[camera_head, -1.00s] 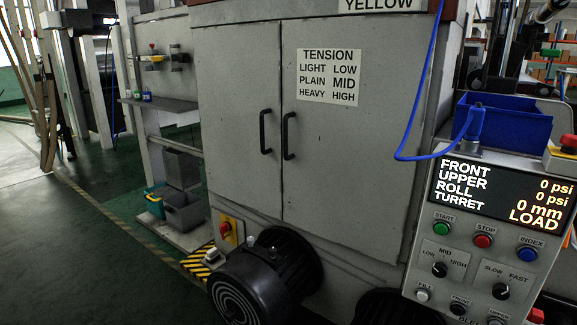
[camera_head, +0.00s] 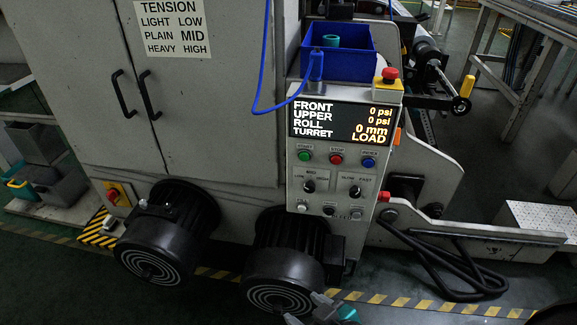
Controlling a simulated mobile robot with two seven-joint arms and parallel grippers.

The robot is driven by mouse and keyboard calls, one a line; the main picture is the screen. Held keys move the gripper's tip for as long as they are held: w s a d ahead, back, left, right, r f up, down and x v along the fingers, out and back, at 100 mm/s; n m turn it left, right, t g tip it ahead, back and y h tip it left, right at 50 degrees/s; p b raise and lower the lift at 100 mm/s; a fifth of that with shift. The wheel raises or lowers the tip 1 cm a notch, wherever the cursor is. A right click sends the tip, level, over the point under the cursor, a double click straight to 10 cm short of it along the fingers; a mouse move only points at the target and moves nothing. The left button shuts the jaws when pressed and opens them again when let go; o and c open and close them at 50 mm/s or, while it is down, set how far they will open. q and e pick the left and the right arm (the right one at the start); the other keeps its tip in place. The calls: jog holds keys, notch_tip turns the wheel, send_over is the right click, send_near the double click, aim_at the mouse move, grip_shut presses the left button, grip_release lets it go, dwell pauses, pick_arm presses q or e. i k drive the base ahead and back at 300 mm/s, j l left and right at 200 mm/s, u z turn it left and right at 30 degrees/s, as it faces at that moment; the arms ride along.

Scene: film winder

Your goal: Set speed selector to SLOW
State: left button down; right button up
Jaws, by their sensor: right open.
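The speed selector (camera_head: 355,191) is a small black knob with SLOW and FAST labels above it. It sits at the right of the grey control panel (camera_head: 325,221), below the blue button. Its pointer direction is too small to tell. My right gripper (camera_head: 330,306) shows at the bottom edge, partly cut off, with grey and teal parts. It is open, well below the panel and apart from the selector. My left gripper is out of view.
A tension knob (camera_head: 309,187) sits left of the selector, and green, red and blue buttons lie above. A red emergency stop (camera_head: 390,75) tops the panel beside a blue bin (camera_head: 352,62). Two black motors, one here (camera_head: 165,235), stand below. A metal arm (camera_head: 470,230) juts right.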

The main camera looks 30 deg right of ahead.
aim_at(355, 192)
jog(key=z, duration=1.35)
